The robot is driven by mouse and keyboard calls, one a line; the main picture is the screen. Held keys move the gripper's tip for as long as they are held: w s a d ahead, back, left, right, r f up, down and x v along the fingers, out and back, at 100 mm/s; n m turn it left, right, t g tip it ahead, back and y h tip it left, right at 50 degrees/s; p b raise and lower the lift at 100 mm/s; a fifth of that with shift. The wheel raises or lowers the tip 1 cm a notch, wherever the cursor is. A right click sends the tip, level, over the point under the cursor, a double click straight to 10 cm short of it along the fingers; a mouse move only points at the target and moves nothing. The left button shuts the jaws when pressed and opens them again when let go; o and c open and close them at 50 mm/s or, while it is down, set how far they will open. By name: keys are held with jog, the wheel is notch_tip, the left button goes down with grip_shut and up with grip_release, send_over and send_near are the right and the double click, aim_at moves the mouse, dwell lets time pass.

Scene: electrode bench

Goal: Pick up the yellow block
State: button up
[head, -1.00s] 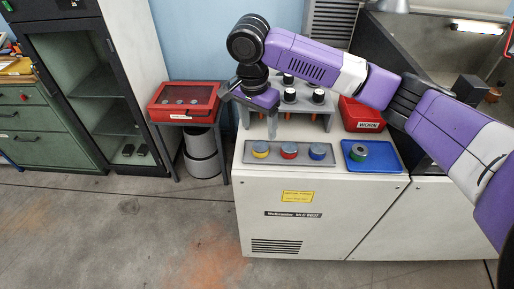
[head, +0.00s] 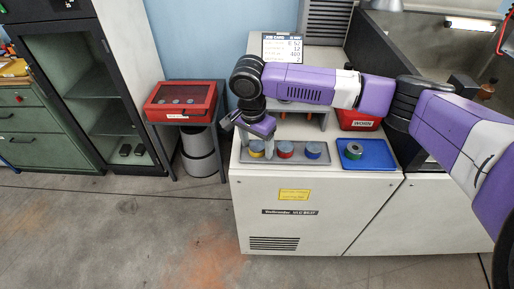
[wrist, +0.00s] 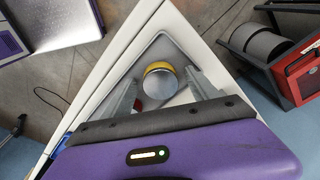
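The yellow block (head: 256,154) is a short round piece with a grey top and a yellow side. It stands at the left end of a grey tray (head: 284,160) on the bench, in a row with a red piece (head: 285,154) and a blue piece (head: 313,155). My gripper (head: 259,144) is just above the yellow block, pointing down and partly covering it. In the wrist view the yellow block (wrist: 160,82) shows between the two spread grey fingers of my gripper (wrist: 162,78), and neither visibly grips it.
A blue tray (head: 381,163) with a green ring-shaped piece (head: 353,152) is right of the grey tray. Behind are a red bin (head: 358,120) and a display (head: 283,47). A red case (head: 181,100) stands on a side table at left.

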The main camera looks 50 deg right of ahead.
grip_shut()
jog(key=shift+r, duration=0.15)
